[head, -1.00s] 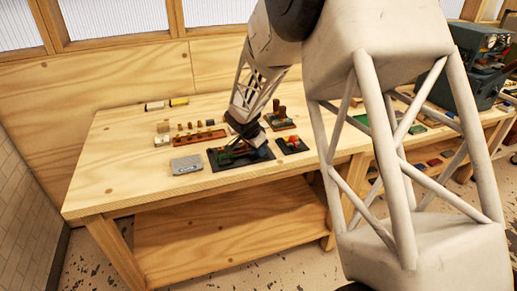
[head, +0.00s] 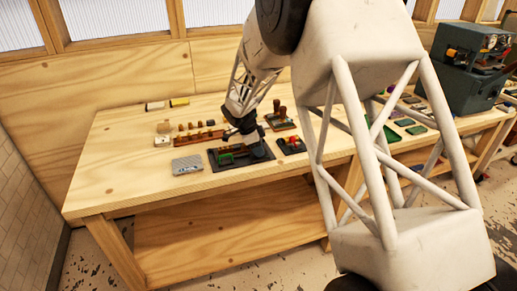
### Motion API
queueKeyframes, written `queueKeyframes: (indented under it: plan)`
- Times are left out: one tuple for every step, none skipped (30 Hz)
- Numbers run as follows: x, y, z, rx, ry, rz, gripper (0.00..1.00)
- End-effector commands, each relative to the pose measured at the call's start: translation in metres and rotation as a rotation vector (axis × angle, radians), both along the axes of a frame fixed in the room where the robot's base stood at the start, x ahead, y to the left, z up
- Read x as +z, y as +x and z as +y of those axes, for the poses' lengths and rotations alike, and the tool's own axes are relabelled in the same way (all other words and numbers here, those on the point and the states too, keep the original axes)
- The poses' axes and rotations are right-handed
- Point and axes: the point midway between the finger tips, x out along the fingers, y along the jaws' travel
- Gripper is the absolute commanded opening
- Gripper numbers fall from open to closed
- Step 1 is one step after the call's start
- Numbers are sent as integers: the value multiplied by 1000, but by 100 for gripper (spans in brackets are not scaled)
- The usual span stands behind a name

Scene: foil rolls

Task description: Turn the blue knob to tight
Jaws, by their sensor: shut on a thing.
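A dark base plate (head: 224,167) lies near the front edge of the table, carrying a green part (head: 226,158) and reddish-brown parts. My gripper (head: 251,144) points down over the right half of this plate. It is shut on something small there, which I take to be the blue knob. The knob itself is hidden by the gripper, and its turn angle or any tight mark cannot be read at this size.
A red part on a small black plate (head: 291,145) stands close to the right. A grey box (head: 187,164) lies to the left. A wooden rack with pegs (head: 201,136) and a stamp-like block (head: 279,121) stand behind. The table's left front is clear.

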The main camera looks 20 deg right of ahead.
Motion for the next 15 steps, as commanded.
queueKeyframes:
  plan:
    - [-1,0,0,-3,0,1,12]
    - [-1,0,0,-4,0,1,12]
    - [-1,0,0,-4,0,0,12]
    - [-1,0,0,-4,0,0,12]
    - [-1,0,0,-4,0,1,12]
    - [-1,0,0,-4,0,1,12]
    - [-1,0,0,-4,0,1,12]
    - [-1,0,0,-4,0,1,12]
    - [-1,0,0,-4,0,1,12]
    - [-1,0,0,-4,0,1,12]
    - [-1,0,0,-4,0,1,39]
    - [-1,0,0,-4,0,1,45]
    - [-1,0,0,-4,0,1,49]
    - [-1,0,0,-4,0,1,54]
    - [0,0,0,-4,0,1,60]
